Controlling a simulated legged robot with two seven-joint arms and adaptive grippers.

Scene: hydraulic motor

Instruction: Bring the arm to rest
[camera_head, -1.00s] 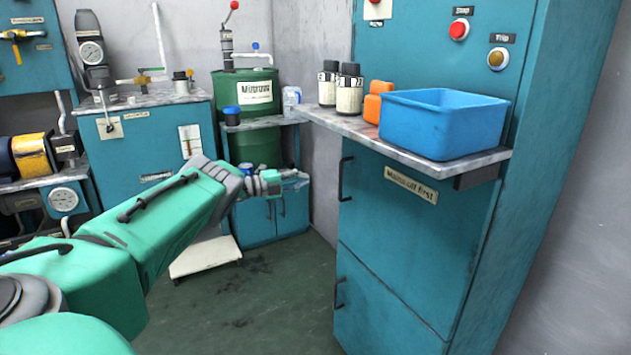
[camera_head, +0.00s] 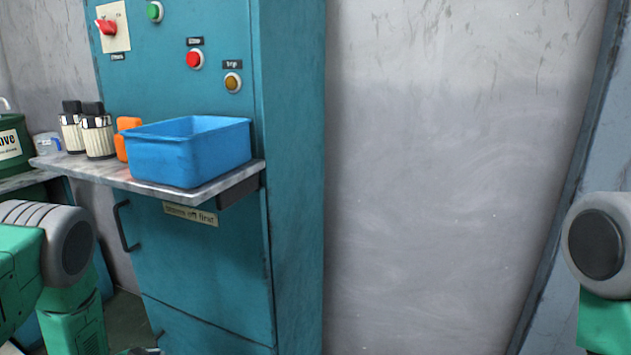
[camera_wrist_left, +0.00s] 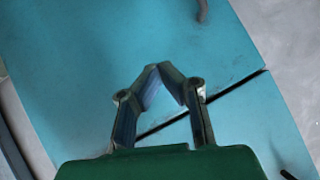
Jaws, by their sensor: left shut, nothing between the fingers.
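My left arm (camera_head: 65,265) is bent at the left edge of the head view, with its forearm pointing down in front of the teal cabinet. In the left wrist view my left gripper (camera_wrist_left: 158,70) is shut, its fingertips meeting with nothing between them. Teal cabinet panels (camera_wrist_left: 110,50) with a dark seam fill the space beyond the fingers; I cannot tell the exact gap. Part of my right arm (camera_head: 598,265) shows at the right edge of the head view. Its gripper is out of view.
The teal cabinet (camera_head: 225,270) carries a marble-topped shelf (camera_head: 110,174) that sticks out near my left arm. On it stand a blue bin (camera_head: 160,160), an orange object (camera_head: 124,138) and two dark-capped bottles (camera_head: 97,135). A bare grey wall (camera_head: 430,180) lies to the right.

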